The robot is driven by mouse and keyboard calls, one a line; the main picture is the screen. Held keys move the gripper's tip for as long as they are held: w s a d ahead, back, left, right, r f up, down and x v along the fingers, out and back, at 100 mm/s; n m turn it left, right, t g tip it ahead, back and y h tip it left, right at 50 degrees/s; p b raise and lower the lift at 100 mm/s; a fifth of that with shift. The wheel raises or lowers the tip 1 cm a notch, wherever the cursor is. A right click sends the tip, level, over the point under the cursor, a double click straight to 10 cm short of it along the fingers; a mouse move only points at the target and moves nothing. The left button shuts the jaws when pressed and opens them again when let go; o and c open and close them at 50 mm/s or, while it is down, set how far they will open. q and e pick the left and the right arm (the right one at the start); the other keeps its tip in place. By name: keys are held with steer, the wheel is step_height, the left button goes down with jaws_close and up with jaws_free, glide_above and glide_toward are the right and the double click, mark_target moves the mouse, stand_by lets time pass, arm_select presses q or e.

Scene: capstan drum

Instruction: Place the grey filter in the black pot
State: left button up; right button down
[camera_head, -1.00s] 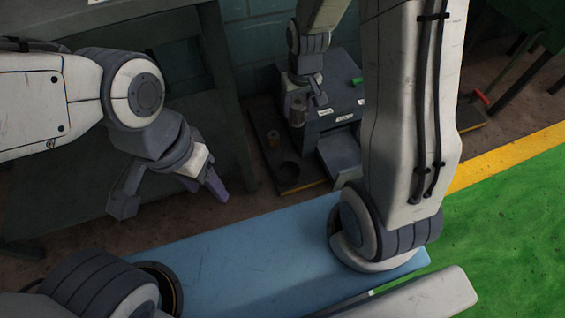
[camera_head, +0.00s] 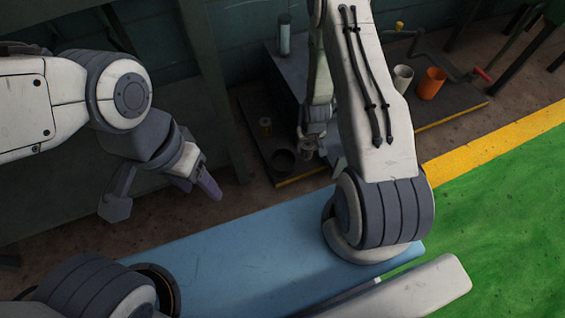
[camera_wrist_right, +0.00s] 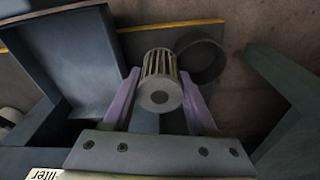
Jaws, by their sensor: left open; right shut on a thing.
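The grey filter (camera_wrist_right: 159,92), a ribbed cylinder with a hole in its end, is between the fingers of my right gripper (camera_wrist_right: 162,103) in the right wrist view. In the head view my right gripper (camera_head: 312,145) is low beside the platform, and the filter (camera_head: 307,149) shows small there. The black pot (camera_head: 283,160) is a dark round vessel just left of the filter. In the right wrist view the pot (camera_wrist_right: 203,60) is partly behind the right finger, and the filter appears outside it. My left gripper (camera_head: 164,200) is open and empty, away at the left.
The pot stands on a dark platform with a yellow edge (camera_head: 302,180). A small brass-coloured piece (camera_head: 265,124) is behind the pot. A grey box (camera_head: 284,75) adjoins it. A white cup (camera_head: 402,77) and an orange cup (camera_head: 431,84) stand farther right.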

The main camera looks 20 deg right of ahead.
steer(key=w+a+f+b, duration=0.1)
steer(key=a, duration=0.1)
steer(key=w+a+f+b, duration=0.1)
steer(key=a+f, duration=0.1)
steer(key=a, duration=0.1)
steer(key=w+a+f+b, duration=0.1)
steer(key=a+f, duration=0.1)
steer(key=shift+w+a+b, duration=0.15)
steer(key=shift+w+b, duration=0.15)
steer(key=shift+b, duration=0.1)
step_height(320, 180, down, 4)
steer(key=b, duration=0.3)
steer(key=shift+f, duration=0.2)
steer(key=shift+c, duration=2.3)
jaws_free()
steer(key=shift+r, duration=0.1)
